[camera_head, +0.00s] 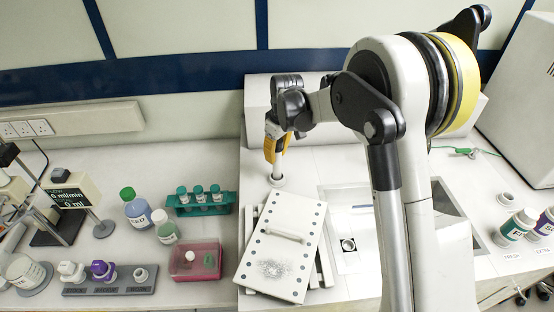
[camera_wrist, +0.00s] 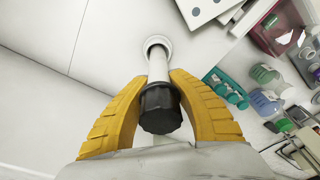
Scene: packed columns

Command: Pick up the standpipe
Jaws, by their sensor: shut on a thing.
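The standpipe (camera_wrist: 157,67) is a white tube with a black ribbed cap (camera_wrist: 160,108) in the wrist view. Its far end meets a round white collar (camera_wrist: 157,43) on the bench; I cannot tell how deep it sits there. In the head view the standpipe (camera_head: 279,163) stands nearly upright, leaning slightly, at the back of the bench above its collar (camera_head: 277,182). My gripper (camera_wrist: 159,78) has its yellow fingers on both sides of the tube, shut on it just beyond the cap. In the head view my gripper (camera_head: 271,148) partly hides the tube's upper part.
A white perforated plate (camera_head: 283,245) lies tilted on other plates in front of the collar. A green rack (camera_head: 202,209) of vials, bottles (camera_head: 137,212) and a pink tray (camera_head: 195,261) stand left. A sunken basin (camera_head: 345,215) lies right. The wall is close behind.

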